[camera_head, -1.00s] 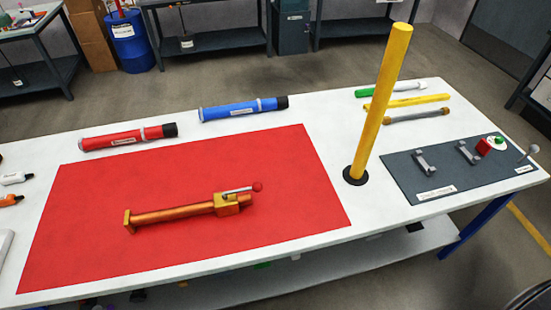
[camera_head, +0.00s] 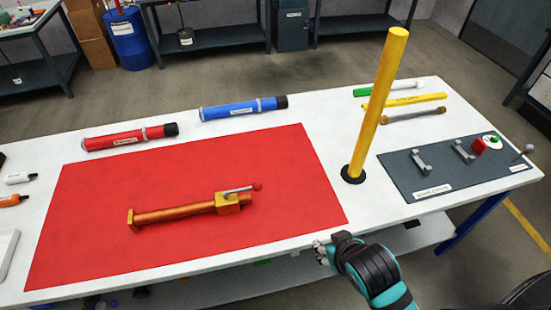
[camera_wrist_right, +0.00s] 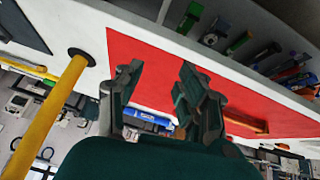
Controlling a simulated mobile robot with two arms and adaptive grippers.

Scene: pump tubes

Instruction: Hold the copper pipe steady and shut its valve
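The copper pipe (camera_head: 175,213) lies on the red mat (camera_head: 90,255), with a flange at its left end. A brass valve body (camera_head: 228,203) sits at its right end. The valve's lever, tipped with a red ball (camera_head: 257,186), lies roughly along the pipe. My right gripper (camera_head: 322,252) is at the table's front edge, right of and apart from the pipe. In the right wrist view the right gripper (camera_wrist_right: 160,80) has its fingers spread with nothing between them. The copper pipe (camera_wrist_right: 245,122) shows there partly hidden behind one finger. My left gripper is not in view.
A tall yellow post (camera_head: 378,100) stands on the table between the mat and a grey panel (camera_head: 420,185) with brackets. Red (camera_head: 130,137) and blue (camera_head: 243,108) tubes lie behind the mat. Thin tubes lie back right. The mat around the pipe is clear.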

